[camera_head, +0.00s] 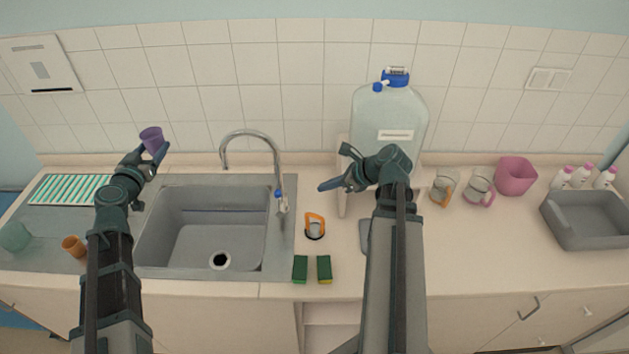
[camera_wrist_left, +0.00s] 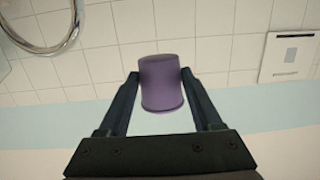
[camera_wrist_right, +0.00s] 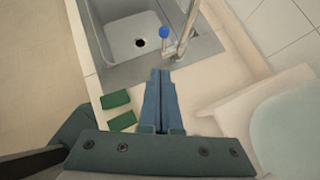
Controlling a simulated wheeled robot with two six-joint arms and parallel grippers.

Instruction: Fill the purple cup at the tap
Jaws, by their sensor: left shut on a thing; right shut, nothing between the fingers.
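The purple cup (camera_head: 151,138) is held by my left gripper (camera_head: 152,152), raised at the left in front of the tiled wall, left of the tap. In the left wrist view the cup (camera_wrist_left: 161,84) sits between the two fingers of the left gripper (camera_wrist_left: 161,86). Its contents cannot be seen. The chrome tap (camera_head: 251,140) arches over the grey sink (camera_head: 215,240), with a blue-marked part (camera_head: 279,194) on its stem. My right gripper (camera_head: 331,184) is shut and empty, right of the tap. In the right wrist view its closed fingers (camera_wrist_right: 160,80) point toward the sink.
Near the sink stand an orange cup (camera_head: 74,246), a green cup (camera_head: 14,236), an orange-handled item (camera_head: 315,224) and sponges (camera_head: 300,269). A large water bottle (camera_head: 388,125), mugs (camera_head: 443,188), a pink container (camera_head: 515,176) and a grey basin (camera_head: 590,222) stand right. The sink is empty.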

